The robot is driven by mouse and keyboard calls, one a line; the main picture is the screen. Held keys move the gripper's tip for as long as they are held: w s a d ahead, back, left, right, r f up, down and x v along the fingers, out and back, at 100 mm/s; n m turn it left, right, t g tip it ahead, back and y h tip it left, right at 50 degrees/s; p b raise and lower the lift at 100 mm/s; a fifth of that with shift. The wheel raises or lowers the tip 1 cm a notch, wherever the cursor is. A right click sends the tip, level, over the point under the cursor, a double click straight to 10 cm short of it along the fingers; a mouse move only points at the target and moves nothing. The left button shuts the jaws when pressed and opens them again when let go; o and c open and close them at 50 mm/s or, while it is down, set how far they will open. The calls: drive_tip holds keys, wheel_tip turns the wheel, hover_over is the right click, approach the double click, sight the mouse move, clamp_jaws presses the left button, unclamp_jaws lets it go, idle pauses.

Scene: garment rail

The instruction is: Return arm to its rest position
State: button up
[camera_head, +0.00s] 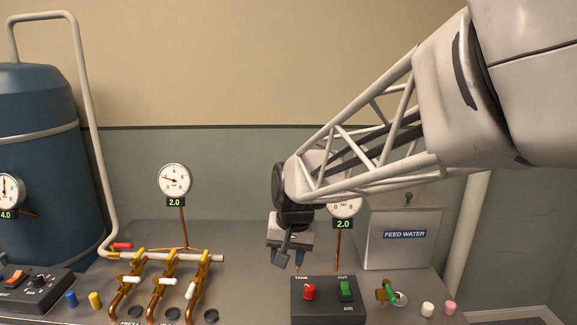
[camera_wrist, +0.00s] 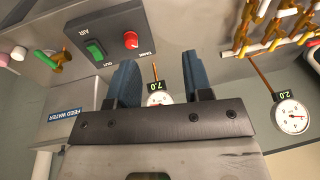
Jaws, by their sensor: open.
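My gripper (camera_head: 287,259) hangs fingers-down at the end of my arm, above the bench and left of the feed water tank in the head view. In the wrist view its two blue fingers (camera_wrist: 158,72) stand apart, with nothing held between them. A round gauge shows in the gap beyond them. The fingers point toward the bench area by the control box (camera_head: 328,300) with a red knob and a green switch. In the head view my gripper is above and behind that box, with no contact that I can see.
The feed water tank (camera_head: 405,238) stands right of my gripper, partly behind my arm. A gauge (camera_head: 345,207) is close behind the wrist. Copper pipes with valves (camera_head: 163,285) and another gauge (camera_head: 174,180) are to the left. A blue tank (camera_head: 40,160) stands far left. The space above the bench's left half is mostly clear.

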drive_tip(key=s+d+t+h, duration=0.1)
drive_tip(key=s+d, duration=1.8)
drive_tip(key=s, duration=0.3)
drive_tip(key=shift+s+r+h, duration=0.35)
drive_tip(key=shift+r+h, duration=0.05)
drive_tip(key=shift+c, duration=0.2)
idle(2.3)
